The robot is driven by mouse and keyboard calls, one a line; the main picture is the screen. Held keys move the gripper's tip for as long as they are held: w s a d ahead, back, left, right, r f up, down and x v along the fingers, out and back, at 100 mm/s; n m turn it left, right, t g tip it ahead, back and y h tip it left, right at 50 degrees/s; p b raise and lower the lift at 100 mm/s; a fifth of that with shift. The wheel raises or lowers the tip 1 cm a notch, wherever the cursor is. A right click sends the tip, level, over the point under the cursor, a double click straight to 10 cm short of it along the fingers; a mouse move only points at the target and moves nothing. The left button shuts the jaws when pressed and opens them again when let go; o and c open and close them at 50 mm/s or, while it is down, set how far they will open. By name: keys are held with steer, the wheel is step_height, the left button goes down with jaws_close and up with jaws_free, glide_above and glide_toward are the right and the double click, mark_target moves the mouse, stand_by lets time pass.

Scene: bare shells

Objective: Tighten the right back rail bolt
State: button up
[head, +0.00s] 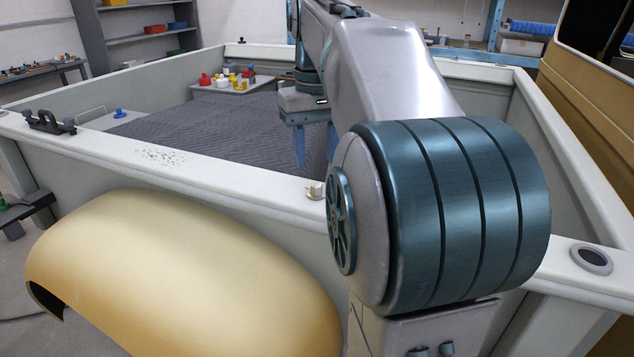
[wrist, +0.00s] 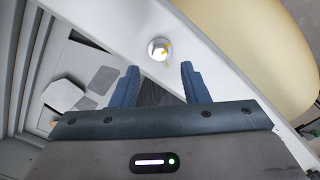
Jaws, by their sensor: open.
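A bolt (head: 315,190) with a pale head stands on the near white rail (head: 230,178), just left of my arm's big joint. My gripper (head: 316,160) points down over the truck bed, beyond the near rail. In the wrist view my gripper (wrist: 158,70) has its two blue fingers spread and empty. The bolt appears just past the gap between the fingertips, and no finger touches it.
A tan fender (head: 180,275) bulges outside the near rail. A grey tray (head: 222,88) with coloured knobs sits at the bed's far end. A black clamp-like fitting (head: 48,122) and a round rail opening (head: 592,259) lie on the near rail. The bed mat (head: 210,125) is mostly clear.

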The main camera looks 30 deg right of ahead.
mark_target(316, 185)
step_height(316, 185, down, 6)
steer(key=shift+r+b, duration=0.1)
steer(key=shift+b, duration=0.2)
jaws_close()
